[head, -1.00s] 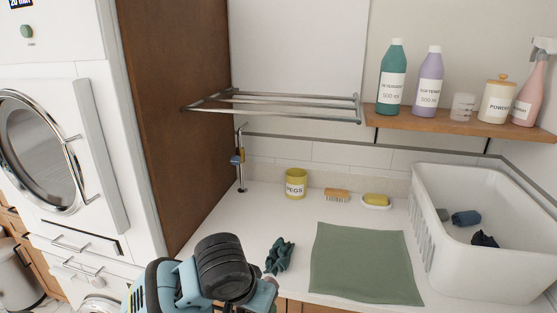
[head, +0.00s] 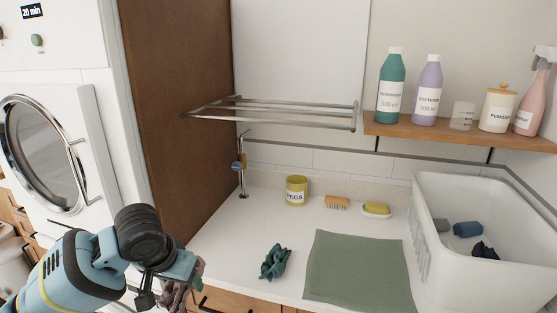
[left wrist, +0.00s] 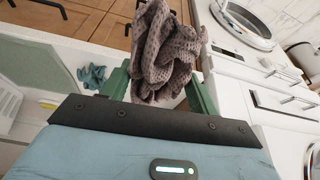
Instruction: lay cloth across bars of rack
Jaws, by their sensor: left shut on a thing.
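The wall rack (head: 268,117) with its metal bars is above the counter, and no cloth lies on the bars. My left gripper (head: 187,274) is low in front of the counter's left end, below and left of the rack. It is shut on a crumpled grey-brown waffle cloth (head: 174,298). In the left wrist view the cloth (left wrist: 160,50) hangs bunched between the green fingers of the gripper (left wrist: 160,88). A dark green crumpled cloth (head: 274,261) lies on the counter. My right gripper is not in view.
A flat green mat or cloth (head: 358,270) lies on the counter beside a white basket (head: 440,185). A peg pot (head: 296,190), brush (head: 337,202) and soap dish (head: 376,211) stand behind. A brown cabinet side (head: 175,110) bounds the rack's left; a bottle shelf (head: 430,130) its right.

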